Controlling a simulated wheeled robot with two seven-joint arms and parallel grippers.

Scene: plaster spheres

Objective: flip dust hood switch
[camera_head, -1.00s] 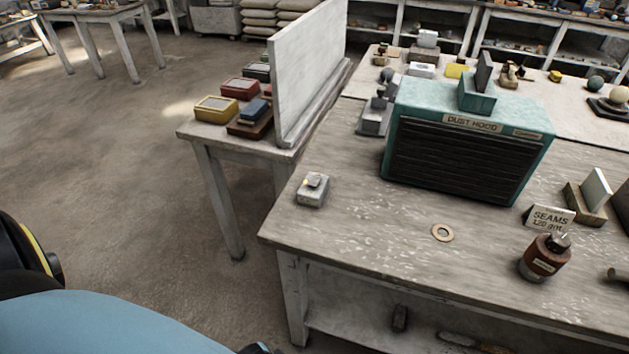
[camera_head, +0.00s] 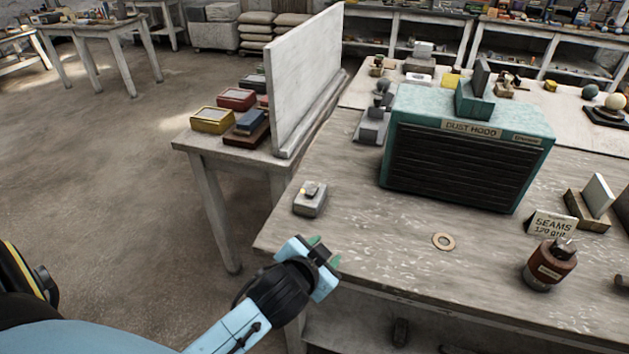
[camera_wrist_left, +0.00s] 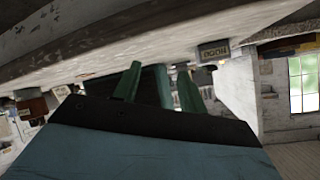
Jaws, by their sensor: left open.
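A small grey switch box (camera_head: 310,204) with a pale, yellowish toggle on top (camera_head: 310,189) sits near the left front corner of the workbench. In the left wrist view, which looks upside down, a small box with a plate reading HOOD (camera_wrist_left: 213,50) lies right of the fingers. The teal dust hood (camera_head: 466,150), with a dark slatted front, stands farther back. My left gripper (camera_head: 324,251) is open and empty at the bench's front edge, in front of and slightly right of the switch box, apart from it. Its green fingers (camera_wrist_left: 159,72) show spread apart. My right gripper is out of view.
A flat ring (camera_head: 443,241), a SEAMS sign (camera_head: 551,224) and a brown bottle (camera_head: 550,265) stand on the bench's right side. A side table (camera_head: 195,141) with coloured boxes and an upright white panel (camera_head: 305,80) are at back left. Bench between switch box and ring is clear.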

